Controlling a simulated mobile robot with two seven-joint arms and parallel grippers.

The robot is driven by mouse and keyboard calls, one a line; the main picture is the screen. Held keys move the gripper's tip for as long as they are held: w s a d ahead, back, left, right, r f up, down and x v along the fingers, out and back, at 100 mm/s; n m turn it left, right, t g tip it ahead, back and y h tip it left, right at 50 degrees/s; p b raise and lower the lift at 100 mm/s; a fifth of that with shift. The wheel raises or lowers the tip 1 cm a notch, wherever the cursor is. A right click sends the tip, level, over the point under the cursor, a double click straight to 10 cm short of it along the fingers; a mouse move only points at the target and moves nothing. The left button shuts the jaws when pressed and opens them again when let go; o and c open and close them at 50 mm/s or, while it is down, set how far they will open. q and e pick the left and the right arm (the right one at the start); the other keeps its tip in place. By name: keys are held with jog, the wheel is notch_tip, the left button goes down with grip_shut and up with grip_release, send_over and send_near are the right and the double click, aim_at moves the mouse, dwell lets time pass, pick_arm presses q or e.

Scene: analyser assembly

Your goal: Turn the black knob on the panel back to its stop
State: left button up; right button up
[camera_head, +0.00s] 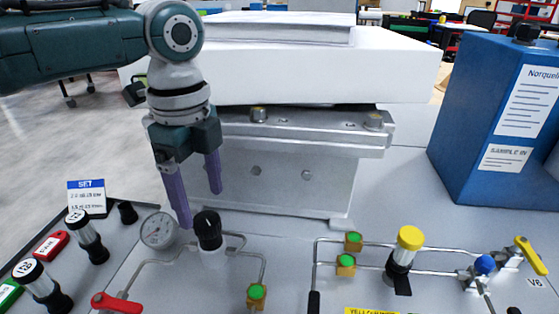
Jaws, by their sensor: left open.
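The black knob (208,229) stands upright on the panel (190,280), on a light round base between thin metal pipes. A small white mark shows on its top. My left gripper (200,208) comes down from above with its two purple fingers pointing at the panel. The fingers are apart and empty. One fingertip is just left of the knob, close to the dial gauge, and the other is above and behind the knob. I cannot tell whether either finger touches the knob. My right gripper is not in view.
A round dial gauge (158,230) sits just left of the knob. A red lever (116,305), a yellow-topped knob (409,242) and green-topped fittings stand on the panel. A grey metal block (290,170) rises behind. A blue container (493,120) stands at right.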

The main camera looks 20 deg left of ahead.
aim_at(206, 219)
pick_arm(q)
jog(key=shift+f+b, duration=0.3)
jog(key=shift+f, duration=1.7)
jog(key=shift+w, duration=0.1)
jog(key=shift+r, duration=0.1)
grip_shut()
